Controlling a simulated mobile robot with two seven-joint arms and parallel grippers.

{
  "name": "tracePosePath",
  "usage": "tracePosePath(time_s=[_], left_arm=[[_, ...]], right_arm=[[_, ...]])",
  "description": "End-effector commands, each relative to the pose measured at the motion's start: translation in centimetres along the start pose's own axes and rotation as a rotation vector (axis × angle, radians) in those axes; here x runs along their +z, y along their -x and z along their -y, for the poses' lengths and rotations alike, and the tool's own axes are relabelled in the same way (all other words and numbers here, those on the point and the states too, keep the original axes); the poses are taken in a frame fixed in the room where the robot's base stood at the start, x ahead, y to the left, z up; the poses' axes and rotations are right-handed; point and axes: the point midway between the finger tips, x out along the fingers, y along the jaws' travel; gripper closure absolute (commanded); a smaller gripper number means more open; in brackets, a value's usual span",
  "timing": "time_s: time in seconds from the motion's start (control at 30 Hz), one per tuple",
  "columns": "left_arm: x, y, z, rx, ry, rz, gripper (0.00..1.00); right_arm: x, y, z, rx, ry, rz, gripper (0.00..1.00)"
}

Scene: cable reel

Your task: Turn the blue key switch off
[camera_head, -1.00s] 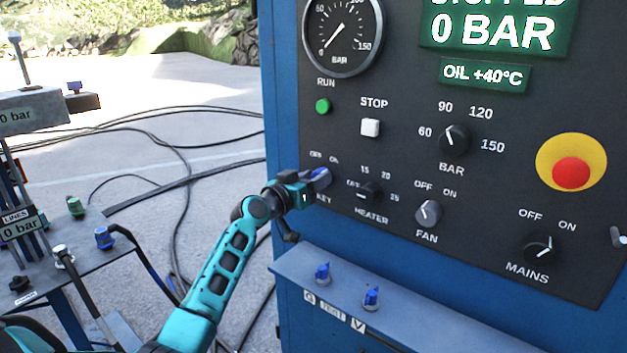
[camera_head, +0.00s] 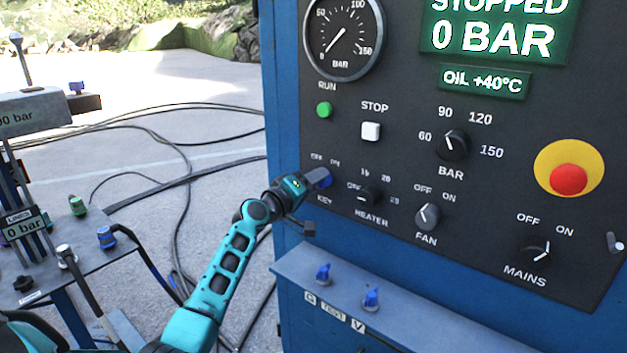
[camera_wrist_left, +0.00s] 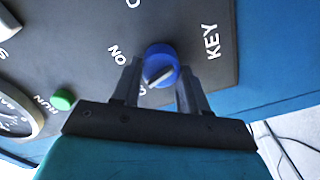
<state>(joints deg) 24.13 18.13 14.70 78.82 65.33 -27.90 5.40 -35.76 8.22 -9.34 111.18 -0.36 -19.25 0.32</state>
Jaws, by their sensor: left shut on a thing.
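The blue key switch (camera_head: 325,179) is at the lower left of the dark control panel, above the KEY label and beneath its OFF and ON labels. My left gripper (camera_head: 316,180) is at it and mostly covers it in the head view. In the left wrist view, the blue round switch (camera_wrist_left: 161,54) with a pale key bar sits between the two fingers of my left gripper (camera_wrist_left: 158,73), which is shut on it. The bar slants, its lower-left end towards a label mostly hidden by a finger. ON is readable beside it. My right gripper is out of view.
The heater knob (camera_head: 368,197) is close to the right of the gripper, with the fan knob (camera_head: 428,216) further right. A ledge (camera_head: 400,318) with two small blue valves juts out below. A side table (camera_head: 75,250) with fittings stands left; cables lie on the ground.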

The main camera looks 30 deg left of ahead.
Motion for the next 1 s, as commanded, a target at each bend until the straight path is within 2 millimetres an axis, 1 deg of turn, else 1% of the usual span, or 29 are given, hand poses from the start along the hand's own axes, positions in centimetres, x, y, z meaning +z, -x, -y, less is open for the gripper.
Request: tracePosePath(time_s=[0.2,0.4,0.97,1.0], left_arm=[[-0.01,-0.01,0.00,0.000,0.128,0.000,0.87],[0.01,0.00,0.08,0.000,0.193,0.000,0.87],[0.04,0.00,0.11,0.000,0.222,0.000,0.87],[0.04,0.00,0.11,0.000,0.222,0.000,0.53]], right_arm=[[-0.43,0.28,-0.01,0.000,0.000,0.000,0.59],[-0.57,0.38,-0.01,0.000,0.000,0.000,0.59],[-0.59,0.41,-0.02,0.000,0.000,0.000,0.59],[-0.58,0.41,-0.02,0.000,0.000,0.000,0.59]])
